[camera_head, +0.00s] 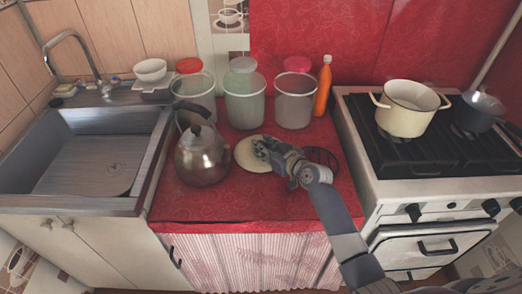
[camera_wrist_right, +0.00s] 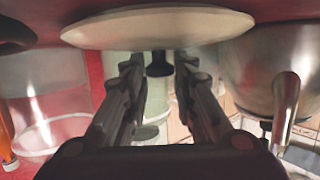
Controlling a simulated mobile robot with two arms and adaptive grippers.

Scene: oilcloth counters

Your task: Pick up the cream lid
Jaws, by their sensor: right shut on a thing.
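The cream lid (camera_head: 246,154) is a pale disc over the red counter, just right of the kettle. My right gripper (camera_head: 262,150) reaches over it from the right and covers part of it. In the right wrist view the lid (camera_wrist_right: 158,27) spans the top, with its dark knob (camera_wrist_right: 159,66) between the fingers of my right gripper (camera_wrist_right: 160,72). The gripper is shut on the knob. I cannot tell whether the lid touches the counter. A cream pot (camera_head: 408,117) stands without a lid on the stove. My left gripper is not in view.
A metal kettle (camera_head: 203,157) stands close to the lid's left. Three jars stand behind, including a greenish one (camera_head: 245,105), with an orange bottle (camera_head: 323,88). A dark round rack (camera_head: 322,156) lies right of the gripper. The counter's front strip (camera_head: 240,208) is clear.

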